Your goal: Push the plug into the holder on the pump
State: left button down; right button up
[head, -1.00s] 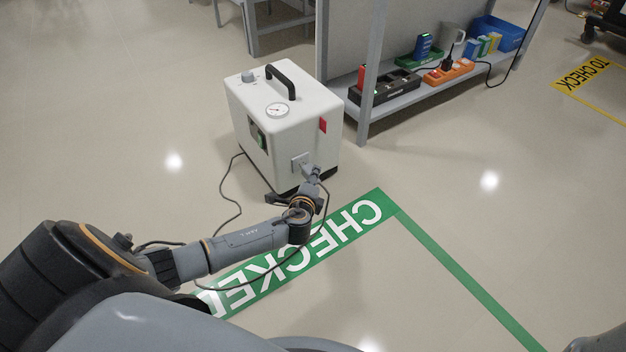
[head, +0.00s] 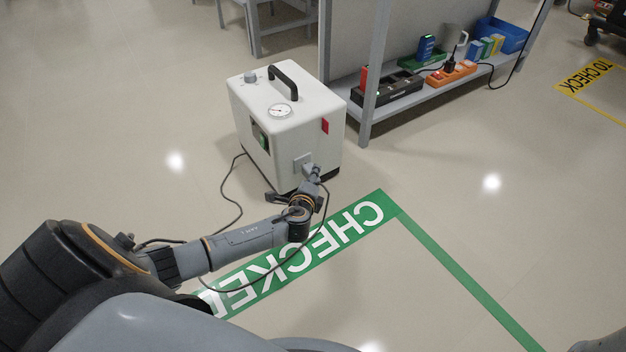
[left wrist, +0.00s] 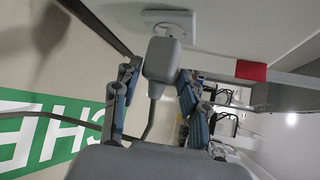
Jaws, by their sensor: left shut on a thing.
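The pump (head: 285,125) is a white box with a black top handle and a gauge, standing on the floor. Its holder (head: 303,162) is a small pale plate low on the side facing me; it also shows at the top of the left wrist view (left wrist: 152,17). My left gripper (head: 309,176) is right at that plate. In the left wrist view its fingers (left wrist: 158,92) are shut on the grey plug (left wrist: 162,58), whose cable hangs behind. The plug's front end overlaps the plate; I cannot tell how deep it sits. My right gripper is out of view.
A green floor strip marked CHECKED (head: 300,255) lies below my left arm. A grey shelf (head: 410,95) with chargers and bins stands behind the pump on the right. A dark cable (head: 222,200) loops on the floor left of the pump. Open floor lies to the right.

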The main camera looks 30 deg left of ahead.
pick_arm(q)
jog(key=shift+w+a, duration=0.3)
jog(key=shift+a, duration=0.45)
jog(key=shift+a+r, duration=0.1)
jog(key=shift+a, duration=0.15)
dwell(0.5)
jog(key=c, duration=0.6)
grip_release()
jog(key=shift+c, duration=0.2)
jog(key=shift+d, duration=0.1)
jog(key=shift+s+d, duration=0.15)
jog(key=shift+s, duration=0.05)
jog(key=v, duration=1.1)
jog(key=shift+s, duration=0.2)
jog(key=shift+d+r, duration=0.1)
jog(key=shift+d, duration=0.05)
